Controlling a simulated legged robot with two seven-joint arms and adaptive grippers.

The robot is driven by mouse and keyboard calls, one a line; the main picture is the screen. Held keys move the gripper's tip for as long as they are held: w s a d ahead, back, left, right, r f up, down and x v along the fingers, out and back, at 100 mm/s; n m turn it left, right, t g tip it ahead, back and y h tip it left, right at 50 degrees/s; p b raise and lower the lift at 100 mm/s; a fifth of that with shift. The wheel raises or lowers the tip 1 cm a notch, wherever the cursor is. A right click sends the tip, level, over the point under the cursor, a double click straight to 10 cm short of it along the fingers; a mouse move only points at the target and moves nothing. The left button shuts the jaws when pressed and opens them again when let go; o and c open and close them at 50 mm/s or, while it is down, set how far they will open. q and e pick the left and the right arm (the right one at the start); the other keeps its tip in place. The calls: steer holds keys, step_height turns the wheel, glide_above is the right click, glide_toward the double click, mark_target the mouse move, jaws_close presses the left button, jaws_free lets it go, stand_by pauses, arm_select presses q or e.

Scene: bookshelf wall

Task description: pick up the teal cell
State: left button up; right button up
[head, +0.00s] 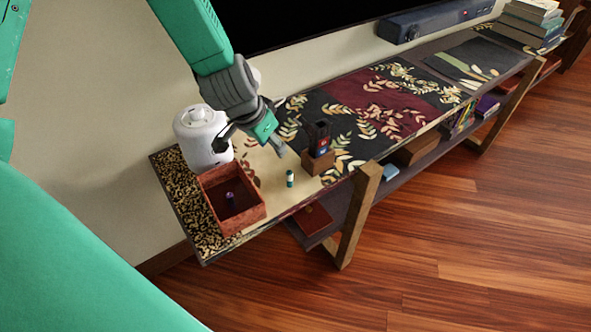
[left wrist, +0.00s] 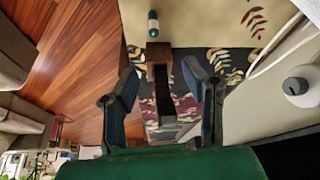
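The teal cell (head: 290,179) is a small upright cylinder with a teal top and a pale band, standing on the bare tan part of the shelf top. In the left wrist view the teal cell (left wrist: 153,24) is at the top, beyond the fingertips. My left gripper (head: 279,146) is above the shelf, up and slightly left of the cell in the head view, and apart from it. In the left wrist view my left gripper (left wrist: 161,76) has its fingers spread with nothing held between them. My right gripper is not in view.
A brown holder (head: 317,162) with a dark device in it stands close right of the cell. A reddish open box (head: 256,213) with a purple cell (head: 230,198) inside is at left. A white appliance (head: 196,140) stands behind the box, near the wall.

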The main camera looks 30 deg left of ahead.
arm_select(q)
steer(key=b, duration=0.1)
glide_above(289, 172)
steer(key=s, duration=0.2)
step_height(289, 172, down, 7)
steer(key=x, duration=0.4)
steer(key=shift+s+a+f+b, duration=0.1)
steer(key=shift+a+f+b, duration=0.2)
steer(key=shift+b, duration=0.1)
steer(key=shift+w+f, duration=0.25)
steer(key=shift+f, duration=0.2)
steer(key=shift+r, duration=0.1)
steer(key=shift+d, duration=0.15)
steer(key=shift+s, duration=0.1)
jaws_close()
